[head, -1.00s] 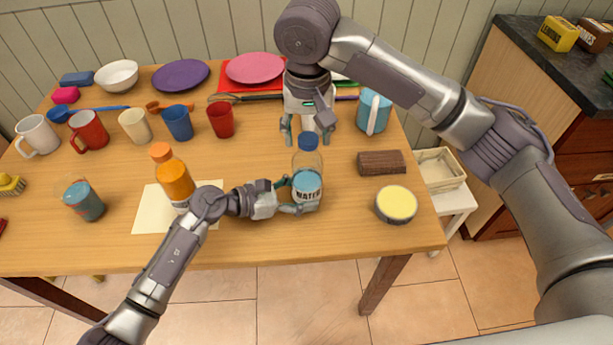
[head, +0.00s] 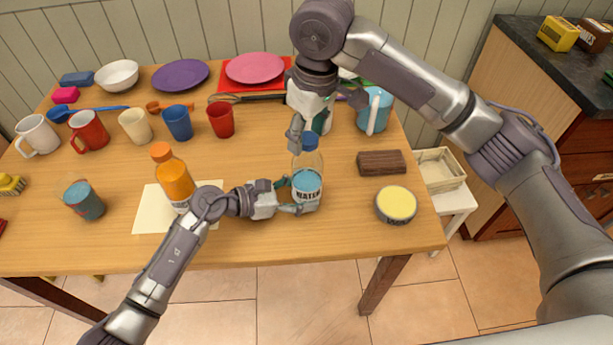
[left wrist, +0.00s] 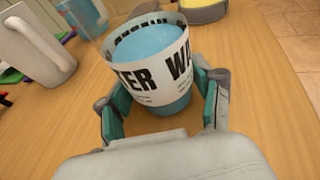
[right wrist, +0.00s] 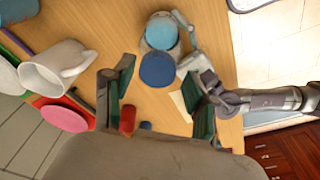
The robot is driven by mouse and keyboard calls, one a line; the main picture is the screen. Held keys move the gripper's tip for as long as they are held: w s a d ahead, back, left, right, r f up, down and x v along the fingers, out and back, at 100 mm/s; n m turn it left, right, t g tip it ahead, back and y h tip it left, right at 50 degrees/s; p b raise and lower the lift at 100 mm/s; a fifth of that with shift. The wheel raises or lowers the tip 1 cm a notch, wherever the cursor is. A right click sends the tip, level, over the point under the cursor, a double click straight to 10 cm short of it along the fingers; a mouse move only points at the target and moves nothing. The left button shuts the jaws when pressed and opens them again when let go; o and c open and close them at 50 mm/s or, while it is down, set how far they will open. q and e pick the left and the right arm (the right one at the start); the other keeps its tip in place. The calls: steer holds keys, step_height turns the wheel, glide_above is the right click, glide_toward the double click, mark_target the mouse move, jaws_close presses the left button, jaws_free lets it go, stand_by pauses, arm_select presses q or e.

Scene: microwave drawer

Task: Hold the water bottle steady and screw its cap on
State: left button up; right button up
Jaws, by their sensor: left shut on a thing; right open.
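The clear water bottle (head: 307,182) stands upright near the table's front edge, with blue contents and a white label. My left gripper (head: 296,196) is shut around the lower bottle from the left; the left wrist view shows a finger on each side of the label (left wrist: 155,70). My right gripper (head: 311,128) is open just behind and above the cap. In the right wrist view the cap (right wrist: 159,69) shows beyond and between the spread fingers, apart from them.
An orange bottle (head: 175,184) stands left of the water bottle, close to my left arm. A brown block (head: 381,163) and a yellow-topped tin (head: 396,204) lie to the right. A blue pitcher (head: 374,110) stands close to my right gripper. Several cups stand at the left.

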jaws_close()
steer(key=m, duration=0.3)
steer(key=shift+s+a+m, duration=0.1)
steer(key=shift+m, duration=0.3)
steer(key=m+h, duration=0.1)
steer(key=m, duration=0.9)
steer(key=shift+h, duration=0.3)
steer(key=m, duration=0.4)
steer(key=shift+m, duration=0.3)
jaws_free()
